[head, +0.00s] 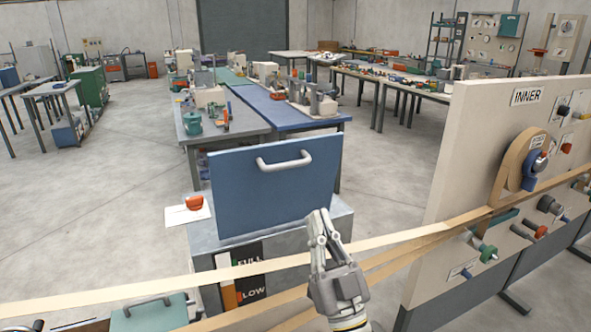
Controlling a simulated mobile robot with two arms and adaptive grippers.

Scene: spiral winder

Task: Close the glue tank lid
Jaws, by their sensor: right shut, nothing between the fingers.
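The glue tank (205,262) is a grey box with a FULL/LOW level gauge (248,275) on its front. Its blue lid (235,195) stands open, nearly upright, with a light grey bar handle (284,161) near the top edge. My right gripper (318,222) is in front of the lid's lower right part, below and right of the handle. Its fingers are together and empty. I cannot tell whether it touches the lid. The gripper hides part of the tank's front right. My left gripper does not show.
Tan paper strips (150,286) run across in front of the tank to the cream INNER panel (455,130) at right. A teal cover with a handle (150,314) is at the bottom left. An orange object (194,202) sits beside the lid. Workbenches stand behind; open floor lies left.

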